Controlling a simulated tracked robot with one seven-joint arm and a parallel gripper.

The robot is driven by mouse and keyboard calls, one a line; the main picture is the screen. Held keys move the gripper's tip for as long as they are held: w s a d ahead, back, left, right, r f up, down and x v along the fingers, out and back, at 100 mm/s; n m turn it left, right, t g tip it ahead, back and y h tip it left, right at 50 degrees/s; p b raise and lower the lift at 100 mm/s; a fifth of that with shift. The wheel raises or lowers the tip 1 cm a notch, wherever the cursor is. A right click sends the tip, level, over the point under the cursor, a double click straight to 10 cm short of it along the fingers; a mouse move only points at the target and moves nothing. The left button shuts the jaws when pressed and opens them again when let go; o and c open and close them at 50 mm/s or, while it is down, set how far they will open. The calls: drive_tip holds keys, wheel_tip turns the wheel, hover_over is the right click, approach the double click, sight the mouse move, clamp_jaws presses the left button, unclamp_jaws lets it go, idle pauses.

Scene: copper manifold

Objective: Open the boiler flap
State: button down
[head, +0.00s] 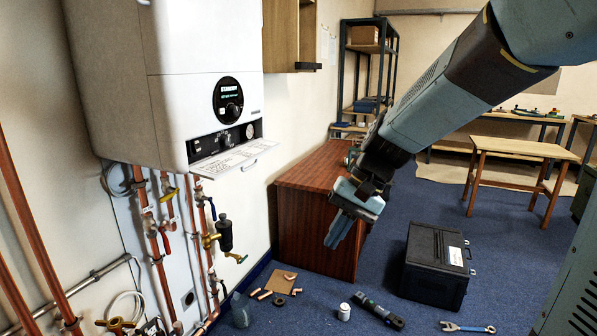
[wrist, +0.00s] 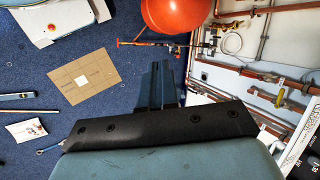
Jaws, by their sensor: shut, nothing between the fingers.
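The white boiler (head: 205,85) hangs on the left wall in the head view. Its flap (head: 232,158) is folded outward and slopes down from the lower front edge, with printed labels and a small handle at its right end. The dark control strip (head: 225,140) with knobs and a gauge shows above it. My gripper (head: 335,238) is shut and empty, to the right of the flap and lower in the picture, clearly apart from it, pointing down.
Copper pipes and valves (head: 208,240) run below the boiler. A brown wooden cabinet (head: 312,215) stands behind my gripper. A black case (head: 436,265) and loose tools lie on the blue carpet. A red round vessel (wrist: 178,14) is at the top of the wrist view.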

drive_tip(key=s+d+r+t+h, duration=0.2)
drive_tip(key=s+d, duration=0.3)
drive_tip(key=d, duration=0.3)
drive_tip(key=s+d+r+n+t+h, duration=0.1)
drive_tip(key=s+d+r+t+h, duration=0.2)
drive_tip(key=d, duration=0.4)
drive_tip(key=shift+s+d+r+t+h, duration=0.3)
drive_tip(key=shift+s+d+r+t, duration=0.1)
drive_tip(key=shift+s+r+t, duration=0.55)
drive_tip(key=c, duration=1.7)
unclamp_jaws()
drive_tip(key=shift+d, duration=0.15)
drive_tip(key=shift+c, duration=0.2)
drive_tip(key=shift+o, duration=0.6)
drive_tip(key=shift+w+n+t, duration=0.25)
drive_tip(key=shift+n, duration=0.05)
drive_tip(key=shift+o, duration=0.7)
drive_tip(key=w+a+n+t, duration=0.3)
drive_tip(key=w+n, duration=0.2)
drive_tip(key=w, duration=0.8)
drive_tip(key=shift+w, duration=0.35)
drive_tip(key=n+t+y, duration=0.7)
drive_tip(key=n+y, duration=0.7)
drive_tip(key=n, duration=0.6)
approach(249, 167)
drive_tip(key=x, duration=1)
drive_tip(key=shift+w+f, duration=0.25)
drive_tip(key=shift+w, duration=0.25)
